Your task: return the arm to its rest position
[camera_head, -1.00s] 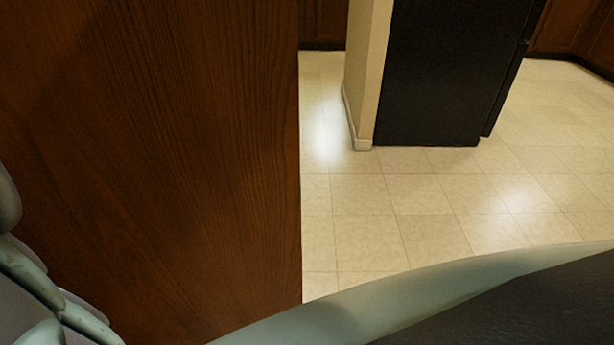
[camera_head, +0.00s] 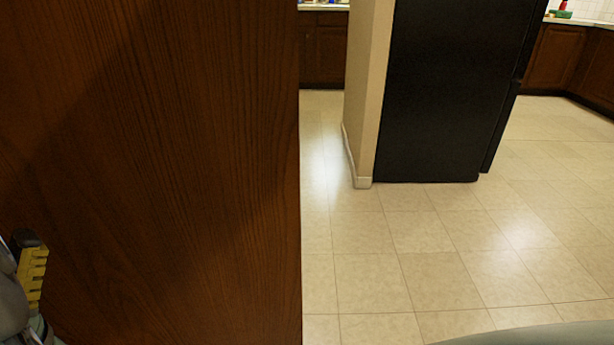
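Part of my arm (camera_head: 10,305), grey and rounded, shows at the lower left edge, in front of a brown wooden panel. Beside it is a yellow, toothed piece with a dark top (camera_head: 32,275); it looks like part of my gripper, but most of that end is cut off by the picture's edge. I cannot see two fingertips or whether anything is between them. Another grey part of my own body shows at the bottom right corner.
The tall wooden panel (camera_head: 160,160) fills the left half, close by. A beige wall end (camera_head: 362,110) and a black fridge (camera_head: 440,95) stand beyond. Brown cabinets (camera_head: 555,60) line the back. The tiled floor (camera_head: 400,250) on the right is clear.

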